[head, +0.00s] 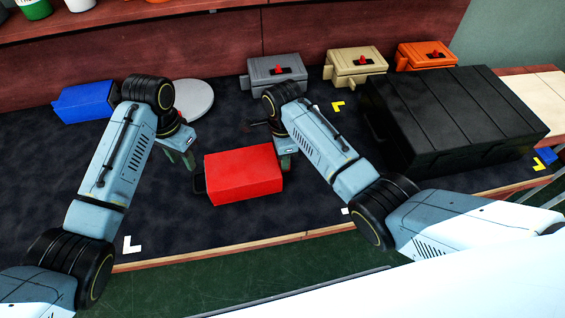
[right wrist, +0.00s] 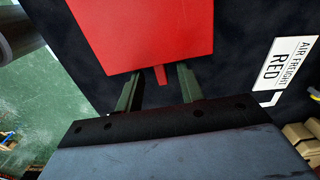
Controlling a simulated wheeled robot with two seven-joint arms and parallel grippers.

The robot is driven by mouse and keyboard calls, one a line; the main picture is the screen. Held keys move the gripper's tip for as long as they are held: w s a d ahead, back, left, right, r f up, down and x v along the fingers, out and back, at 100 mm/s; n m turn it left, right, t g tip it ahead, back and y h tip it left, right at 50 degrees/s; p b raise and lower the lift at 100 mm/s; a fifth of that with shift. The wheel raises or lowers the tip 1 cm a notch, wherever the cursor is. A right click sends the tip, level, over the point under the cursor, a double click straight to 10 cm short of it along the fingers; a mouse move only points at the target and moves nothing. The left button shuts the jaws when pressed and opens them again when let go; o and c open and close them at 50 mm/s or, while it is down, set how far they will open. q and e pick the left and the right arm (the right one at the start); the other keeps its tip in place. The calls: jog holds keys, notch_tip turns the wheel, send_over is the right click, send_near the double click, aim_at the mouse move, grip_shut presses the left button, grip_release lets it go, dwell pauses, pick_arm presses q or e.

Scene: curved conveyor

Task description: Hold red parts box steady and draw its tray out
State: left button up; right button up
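My left gripper (head: 181,160) is just left of and behind that handle, fingers apart and empty. My right gripper (head: 285,158) is at the box's right side, partly hidden by its arm. In the right wrist view its two green fingers (right wrist: 158,82) are apart, on either side of a small red tab (right wrist: 160,75) on the red box (right wrist: 145,30), with gaps visible. A separate tray cannot be made out.
A blue box (head: 84,102) and a round grey disc (head: 192,99) lie at back left. Grey (head: 277,76), tan (head: 354,67) and orange (head: 424,55) boxes line the back. A large black case (head: 450,115) stands right. The mat in front of the red box is clear.

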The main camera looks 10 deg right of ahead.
jog(key=shift+f, duration=2.4)
grip_shut()
